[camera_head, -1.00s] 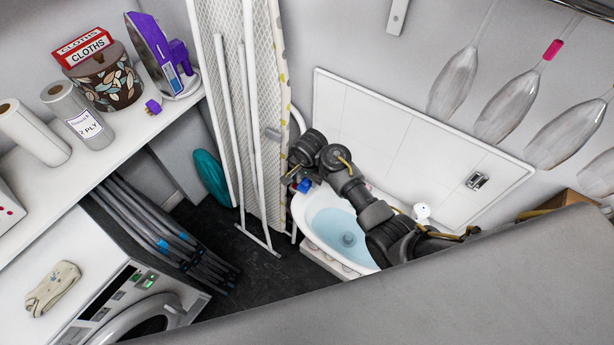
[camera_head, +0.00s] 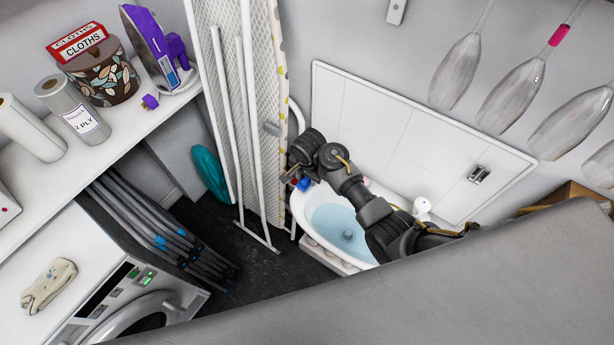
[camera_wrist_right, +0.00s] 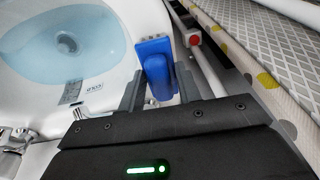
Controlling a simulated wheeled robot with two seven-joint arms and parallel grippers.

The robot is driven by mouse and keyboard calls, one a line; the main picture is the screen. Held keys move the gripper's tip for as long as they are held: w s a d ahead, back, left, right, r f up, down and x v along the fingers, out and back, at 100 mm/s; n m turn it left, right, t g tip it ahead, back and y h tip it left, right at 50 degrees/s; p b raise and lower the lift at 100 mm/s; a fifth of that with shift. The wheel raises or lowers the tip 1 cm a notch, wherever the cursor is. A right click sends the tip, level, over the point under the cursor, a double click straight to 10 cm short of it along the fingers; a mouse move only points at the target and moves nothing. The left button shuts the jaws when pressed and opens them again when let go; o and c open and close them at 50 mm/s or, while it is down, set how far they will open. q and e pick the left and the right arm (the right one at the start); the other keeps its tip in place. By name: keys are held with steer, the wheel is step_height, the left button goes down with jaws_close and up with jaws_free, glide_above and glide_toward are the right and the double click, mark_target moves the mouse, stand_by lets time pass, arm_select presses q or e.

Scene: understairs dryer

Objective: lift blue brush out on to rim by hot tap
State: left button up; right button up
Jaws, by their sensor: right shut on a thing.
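A blue brush (camera_head: 303,184) is at the left end of the white basin (camera_head: 318,236), mostly hidden by my right gripper (camera_head: 296,179). In the right wrist view the brush (camera_wrist_right: 156,62) stands between the two dark fingers of my right gripper (camera_wrist_right: 160,85), which is shut on it. There it overlaps the basin's edge; I cannot tell whether it touches the rim. The basin (camera_wrist_right: 115,30) holds pale blue water over a drain. A chrome tap (camera_wrist_right: 14,142) is at the lower left of the wrist view. My left gripper is not in view.
An ironing board (camera_head: 262,110) leans upright close to the gripper. A white fitting with a red spot (camera_wrist_right: 193,39) is right of the brush. A white tiled panel (camera_head: 395,125) backs the basin. A washing machine (camera_head: 120,290) and shelf (camera_head: 120,140) are left.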

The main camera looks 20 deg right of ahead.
steer(key=shift+f, duration=0.3)
steer(key=o, duration=1.2)
steer(key=shift+o, duration=0.2)
steer(key=shift+r, duration=0.15)
step_height(320, 180, up, 11)
steer(key=s+b, duration=0.1)
steer(key=shift+f, duration=0.2)
steer(key=shift+s+a, duration=0.1)
